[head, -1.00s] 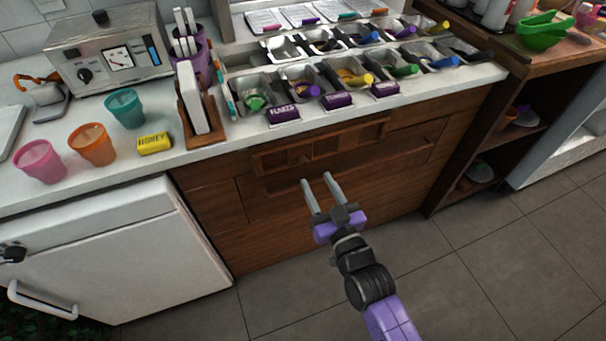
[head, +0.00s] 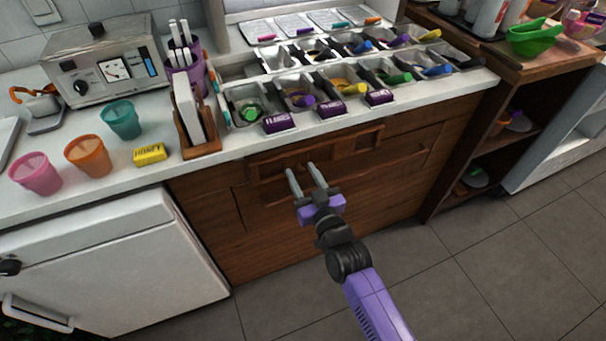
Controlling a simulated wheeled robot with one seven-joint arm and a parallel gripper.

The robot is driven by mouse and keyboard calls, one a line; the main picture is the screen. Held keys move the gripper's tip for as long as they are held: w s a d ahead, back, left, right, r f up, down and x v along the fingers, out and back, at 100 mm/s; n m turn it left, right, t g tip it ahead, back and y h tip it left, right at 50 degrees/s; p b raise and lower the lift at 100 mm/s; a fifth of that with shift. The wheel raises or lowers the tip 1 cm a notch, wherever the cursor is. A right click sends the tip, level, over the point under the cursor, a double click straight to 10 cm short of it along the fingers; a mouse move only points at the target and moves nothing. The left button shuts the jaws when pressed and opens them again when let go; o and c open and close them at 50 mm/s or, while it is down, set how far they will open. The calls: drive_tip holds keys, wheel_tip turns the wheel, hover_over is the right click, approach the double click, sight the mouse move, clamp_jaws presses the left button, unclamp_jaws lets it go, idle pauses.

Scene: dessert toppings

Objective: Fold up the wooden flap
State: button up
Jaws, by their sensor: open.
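The wooden flap (head: 345,148) is a long brown panel with framed openings on the front of the wooden cabinet, just under the white counter's edge. It appears to hang down against the cabinet front. My gripper (head: 303,180) has its two grey fingers apart, with nothing between them. In the picture the fingertips overlap the lower left part of the flap. I cannot tell whether they touch it.
A white fridge (head: 110,255) stands left of the cabinet. Open shelves (head: 480,165) are on the right. The floor in front is clear.

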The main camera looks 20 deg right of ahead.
clamp_jaws()
idle(1.3)
